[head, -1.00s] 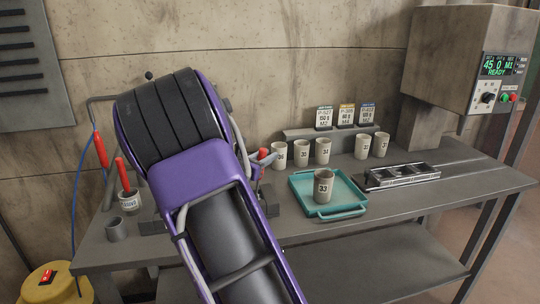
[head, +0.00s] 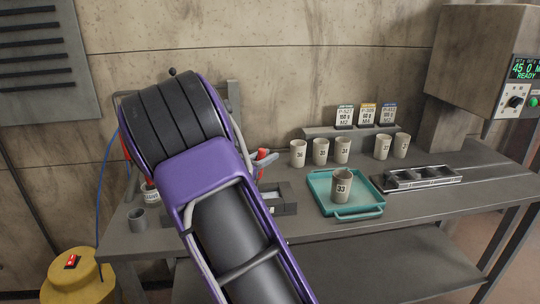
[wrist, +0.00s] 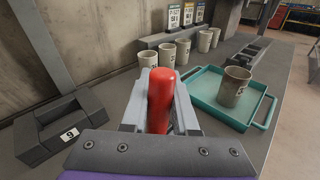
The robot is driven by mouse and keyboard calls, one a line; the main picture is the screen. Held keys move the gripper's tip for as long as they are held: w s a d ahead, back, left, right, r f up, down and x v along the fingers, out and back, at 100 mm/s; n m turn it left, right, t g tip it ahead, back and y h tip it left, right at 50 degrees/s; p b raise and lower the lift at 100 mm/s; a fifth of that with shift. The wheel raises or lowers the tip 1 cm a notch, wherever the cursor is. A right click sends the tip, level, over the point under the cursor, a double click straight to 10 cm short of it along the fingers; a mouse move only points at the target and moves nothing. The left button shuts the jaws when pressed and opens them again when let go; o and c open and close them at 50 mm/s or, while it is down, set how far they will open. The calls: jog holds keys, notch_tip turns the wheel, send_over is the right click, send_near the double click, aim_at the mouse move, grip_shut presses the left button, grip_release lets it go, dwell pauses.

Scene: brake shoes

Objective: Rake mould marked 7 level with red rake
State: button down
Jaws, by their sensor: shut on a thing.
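My gripper (wrist: 160,110) is shut on a red handle (wrist: 161,98), which stands up between the fingers in the wrist view. Its top also shows beside my gripper in the head view (head: 262,155). The working end of this red tool is hidden. A dark mould (head: 286,200) sits on the bench just right of my arm in the head view, partly covered by the arm; no number can be read on it. In the wrist view a dark mould (wrist: 40,132) with a tag that reads like 9 lies left of my gripper. I cannot make out a 7.
A teal tray (head: 318,184) holds a cup (head: 342,186) marked 33. Several cups (head: 320,152) stand behind it before upright cards (head: 366,114). A metal rack (head: 440,180) lies at right.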

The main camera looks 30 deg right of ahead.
jog(key=s+d+b, duration=0.2)
jog(key=d, duration=0.4)
jog(key=shift+d, duration=0.25)
dwell(0.5)
jog(key=shift+w+a, duration=0.1)
jog(key=w+a+p, duration=0.1)
jog(key=a+p, duration=0.1)
jog(key=a, duration=0.4)
jog(key=shift+w+a, duration=0.15)
jog(key=shift+w, duration=0.25)
dwell(0.5)
notch_tip(320, 180, up, 6)
jog(key=p, duration=0.4)
jog(key=shift+r+p, duration=0.25)
jog(key=shift+p, duration=0.1)
dwell(0.7)
